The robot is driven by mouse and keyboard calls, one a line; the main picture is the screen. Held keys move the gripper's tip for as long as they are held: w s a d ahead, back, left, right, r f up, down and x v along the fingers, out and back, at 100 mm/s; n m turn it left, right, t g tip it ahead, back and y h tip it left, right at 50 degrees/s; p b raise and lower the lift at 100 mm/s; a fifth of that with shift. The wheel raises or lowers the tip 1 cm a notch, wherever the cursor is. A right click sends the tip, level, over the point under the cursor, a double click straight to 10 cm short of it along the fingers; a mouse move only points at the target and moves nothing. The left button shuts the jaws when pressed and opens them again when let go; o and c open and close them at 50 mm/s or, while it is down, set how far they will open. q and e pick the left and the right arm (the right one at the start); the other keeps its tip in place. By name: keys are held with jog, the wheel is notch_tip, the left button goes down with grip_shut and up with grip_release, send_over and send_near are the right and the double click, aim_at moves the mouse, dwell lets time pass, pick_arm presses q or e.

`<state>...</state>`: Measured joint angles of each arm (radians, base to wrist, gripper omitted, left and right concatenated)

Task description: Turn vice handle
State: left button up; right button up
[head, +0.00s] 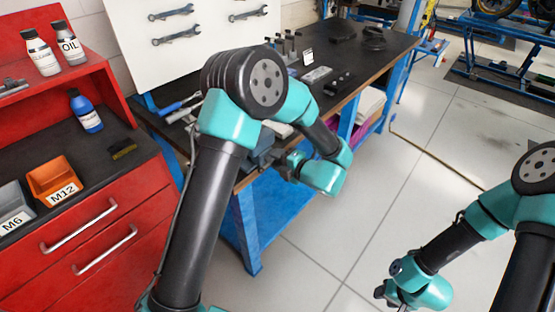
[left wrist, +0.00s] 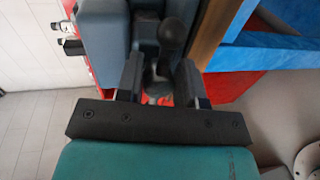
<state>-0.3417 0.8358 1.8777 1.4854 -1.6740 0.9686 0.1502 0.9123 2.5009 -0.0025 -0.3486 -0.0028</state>
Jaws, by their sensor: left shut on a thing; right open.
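The blue-grey vice (head: 262,152) is at the front edge of the workbench in the head view, mostly hidden behind my left arm. In the left wrist view the vice body (left wrist: 102,38) fills the upper middle. Its handle shows a dark rounded knob (left wrist: 173,34) and a metal part running down between my fingers. My left gripper (left wrist: 160,76) is shut on the handle; in the head view this gripper (head: 284,166) is partly hidden by its own wrist. My right gripper (head: 390,296) is open and low at the bottom right, over the floor, away from the vice.
The workbench (head: 385,52) carries tools and small parts, with wrenches on a white board (head: 215,38) behind. A red cabinet (head: 120,215) with bottles and the M6 and M12 bins stands at left. The tiled floor (head: 400,180) between my arms is clear.

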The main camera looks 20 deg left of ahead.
pick_arm(q)
jog(key=shift+f+m+g+y, duration=0.25)
jog(key=shift+m+g, duration=0.15)
jog(key=shift+m, duration=0.95)
jog(key=shift+f+m+g+y, duration=0.1)
jog(key=shift+m+g+y, duration=0.25)
jog(key=shift+m, duration=1)
jog(key=o, duration=0.9)
jog(key=v, duration=1.7)
jog(key=shift+d+r, duration=0.2)
jog(key=shift+s, duration=0.1)
